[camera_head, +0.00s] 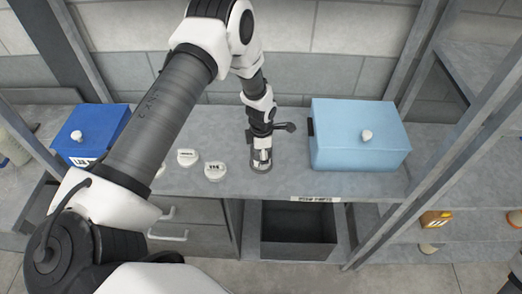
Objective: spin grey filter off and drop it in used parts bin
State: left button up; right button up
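My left arm reaches in from the lower left, and its gripper (262,157) points straight down at the bench. A small grey round part (261,168), which looks like the grey filter, sits on the bench at the fingertips. The fingers overlap it, and I cannot tell whether they grip it. The used parts bin (298,250) is a dark open box below the bench front, right of the drawers. A label (315,199) is on the bench edge above it. My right gripper is not in view.
White round caps (215,171) and (187,157) lie left of the gripper. A light blue box (358,140) stands to the right and a dark blue box (88,135) to the left. Metal posts and shelves (470,222) bound the right side. The bench between gripper and light blue box is clear.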

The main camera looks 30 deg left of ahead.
pick_arm(q)
jog(key=shift+s+f+n, duration=0.3)
jog(key=shift+s+f, duration=0.1)
jog(key=shift+s, duration=0.05)
jog(key=n, duration=0.4)
jog(key=shift+n, duration=0.3)
jog(key=o, duration=1.3)
jog(key=shift+d, duration=0.1)
jog(key=shift+o, duration=0.2)
jog(key=shift+w, duration=0.15)
jog(key=shift+w, duration=0.1)
